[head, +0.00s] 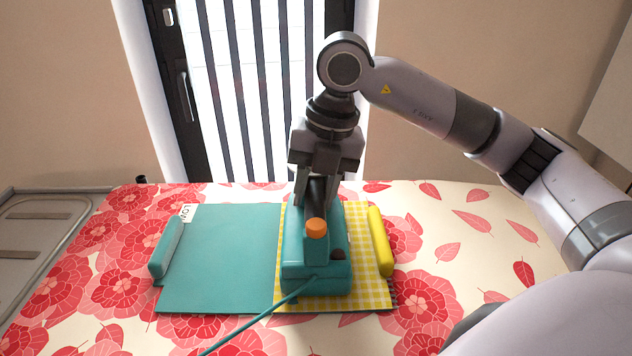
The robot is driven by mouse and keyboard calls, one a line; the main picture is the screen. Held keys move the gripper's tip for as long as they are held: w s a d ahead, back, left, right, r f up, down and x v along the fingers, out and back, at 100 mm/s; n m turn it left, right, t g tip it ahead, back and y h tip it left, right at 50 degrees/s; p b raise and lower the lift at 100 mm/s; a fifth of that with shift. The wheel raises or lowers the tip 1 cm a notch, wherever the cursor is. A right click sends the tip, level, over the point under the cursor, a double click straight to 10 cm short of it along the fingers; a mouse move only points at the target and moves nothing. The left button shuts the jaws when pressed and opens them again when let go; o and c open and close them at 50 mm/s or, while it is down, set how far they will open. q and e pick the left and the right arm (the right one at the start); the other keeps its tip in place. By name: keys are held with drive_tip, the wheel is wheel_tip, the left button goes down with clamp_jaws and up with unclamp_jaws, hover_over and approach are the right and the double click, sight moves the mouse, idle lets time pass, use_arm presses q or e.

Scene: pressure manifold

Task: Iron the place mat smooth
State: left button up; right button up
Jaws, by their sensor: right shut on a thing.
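A teal iron (316,268) with an orange knob on top stands on a yellow checked place mat (365,285). The mat lies over the right part of a teal pad or board (220,255). My right gripper (317,190) comes down from above and is shut on the iron, at its far upper part. The fingertips are partly hidden behind the iron's body. A teal cord runs from the iron to the lower left. My left gripper is not in view.
A teal bar (167,247) lies along the board's left edge and a yellow bar (380,241) along the right. A label reading "LOW" (188,213) sits at the back left. The floral tablecloth (470,250) is clear on the right. A barred door stands behind.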

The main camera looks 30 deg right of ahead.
drive_tip(key=shift+s+a, duration=0.55)
drive_tip(key=shift+s, duration=0.3)
drive_tip(key=shift+s+a, duration=0.1)
drive_tip(key=shift+s, duration=0.1)
drive_tip(key=shift+w+r+p, duration=0.15)
drive_tip(key=shift+r+p, duration=2.45)
drive_tip(key=shift+r, duration=1.05)
